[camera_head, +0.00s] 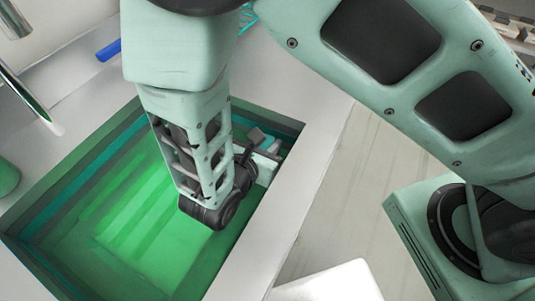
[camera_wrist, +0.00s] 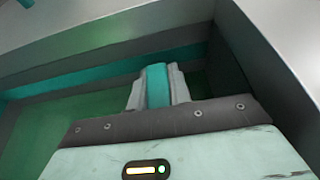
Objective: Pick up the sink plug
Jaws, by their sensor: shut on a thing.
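In the wrist view, the light grey fingers of my gripper (camera_wrist: 157,88) are shut on a teal piece, the sink plug (camera_wrist: 157,86), which fills the space between them. Its far end and full shape are hidden. In the head view my gripper (camera_head: 268,162) is low in the right corner of the green sink (camera_head: 150,232), close to its wall. My own wrist hides most of the fingers there, and I cannot make out the plug.
The sink's pale rim (camera_head: 318,130) and walls stand close around my gripper. A metal tap (camera_head: 28,100) is at the left. A blue item (camera_head: 108,50) lies on the counter behind. A white surface (camera_head: 335,284) is at the bottom. The sink's left side looks clear.

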